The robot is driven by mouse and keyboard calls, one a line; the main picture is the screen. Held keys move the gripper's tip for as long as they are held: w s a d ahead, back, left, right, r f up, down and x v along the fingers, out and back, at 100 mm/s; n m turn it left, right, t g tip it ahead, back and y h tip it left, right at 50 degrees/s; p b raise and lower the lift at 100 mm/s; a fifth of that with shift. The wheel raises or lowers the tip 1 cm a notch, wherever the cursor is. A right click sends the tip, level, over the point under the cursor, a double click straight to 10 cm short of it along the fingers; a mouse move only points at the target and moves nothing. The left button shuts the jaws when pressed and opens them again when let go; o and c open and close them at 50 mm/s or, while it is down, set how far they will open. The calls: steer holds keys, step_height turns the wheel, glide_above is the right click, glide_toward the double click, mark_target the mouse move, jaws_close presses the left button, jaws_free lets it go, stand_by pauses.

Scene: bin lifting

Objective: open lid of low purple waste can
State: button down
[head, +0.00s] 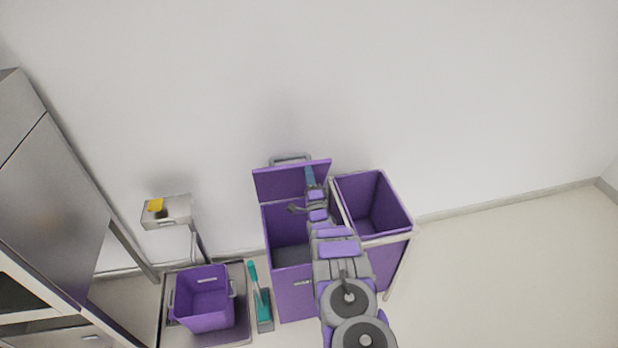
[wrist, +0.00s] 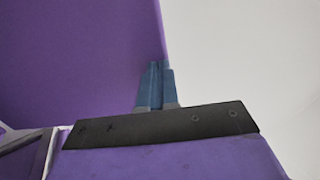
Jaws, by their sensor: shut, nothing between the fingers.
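The low purple waste can (head: 297,295) stands against the wall. Its purple lid (head: 284,183) is raised roughly upright at the back, with a grey handle (head: 290,158) on its upper edge. The can's inside shows as open. My gripper (head: 310,176) is shut and empty, with its blue fingers in front of the right part of the lid. In the wrist view my gripper's fingertips (wrist: 157,66) are together and overlap the right edge of the purple lid (wrist: 75,50). I cannot tell whether they touch it.
A taller open purple bin (head: 375,205) in a light frame stands close on the right. A small purple bucket (head: 203,300) and a teal-handled brush (head: 258,295) are at the left, below a small metal shelf (head: 168,211). A steel cabinet (head: 50,190) is far left. Floor at right is clear.

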mark_target(304, 156)
steer(key=w+r, duration=0.1)
steer(key=w, duration=0.1)
steer(key=w+a+r+g, duration=0.1)
steer(key=w, duration=0.1)
steer(key=w+a+r+g, duration=0.1)
steer(key=w, duration=0.1)
steer(key=shift+w+a+r+h, duration=0.2)
steer(key=shift+h, duration=0.2)
steer(key=shift+d, duration=0.1)
